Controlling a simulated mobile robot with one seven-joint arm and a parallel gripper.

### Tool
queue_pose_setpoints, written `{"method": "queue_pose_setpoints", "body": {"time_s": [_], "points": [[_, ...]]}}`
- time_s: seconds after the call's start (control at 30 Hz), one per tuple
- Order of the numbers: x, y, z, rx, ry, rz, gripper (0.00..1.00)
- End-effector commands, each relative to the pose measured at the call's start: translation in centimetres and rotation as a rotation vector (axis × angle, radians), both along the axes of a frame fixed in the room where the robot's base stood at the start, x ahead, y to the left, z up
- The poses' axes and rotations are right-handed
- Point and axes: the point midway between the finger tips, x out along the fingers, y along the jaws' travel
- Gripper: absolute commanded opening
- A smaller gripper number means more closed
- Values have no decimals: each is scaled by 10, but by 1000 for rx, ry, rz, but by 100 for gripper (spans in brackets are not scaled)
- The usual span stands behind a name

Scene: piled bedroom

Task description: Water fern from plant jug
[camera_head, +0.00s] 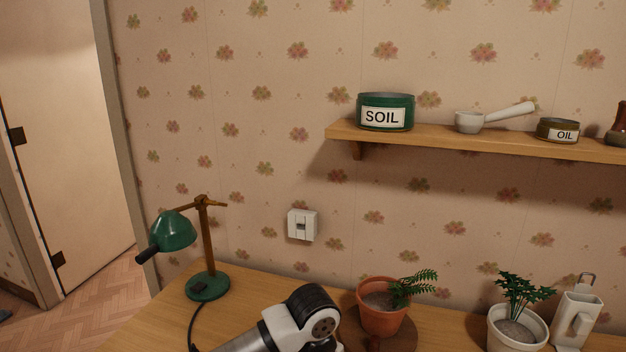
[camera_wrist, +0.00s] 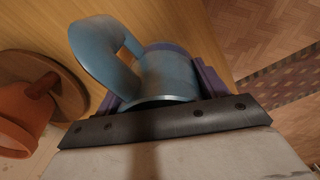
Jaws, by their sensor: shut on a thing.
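A blue jug (camera_wrist: 165,75) with a thick loop handle fills the middle of the wrist view. My gripper (camera_wrist: 160,90) is shut on it, with a purple finger on each side of its body. The jug's contents do not show, and I cannot tell its tilt. A plant with feathery, fern-like leaves (camera_head: 413,286) grows in a terracotta pot (camera_head: 381,318) in the head view. The pot stands on a round wooden stand (camera_head: 405,338); in the wrist view the pot (camera_wrist: 18,125) is left of the jug, apart from it. The head view does not show the jug.
A green lamp (camera_head: 173,232) stands left on the wooden desk (camera_head: 250,290). Another leafy plant in a white pot (camera_head: 517,330) and a white container (camera_head: 577,320) stand at right. A wall shelf (camera_head: 470,138) above holds a SOIL tin (camera_head: 386,111), a white long-handled bowl and an OIL tin.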

Motion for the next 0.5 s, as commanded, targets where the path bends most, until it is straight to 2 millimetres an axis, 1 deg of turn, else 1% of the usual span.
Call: {"method": "queue_pose_setpoints", "body": {"time_s": [0.5], "points": [[0, 0, 27, 0, -3, -1, 40]]}}
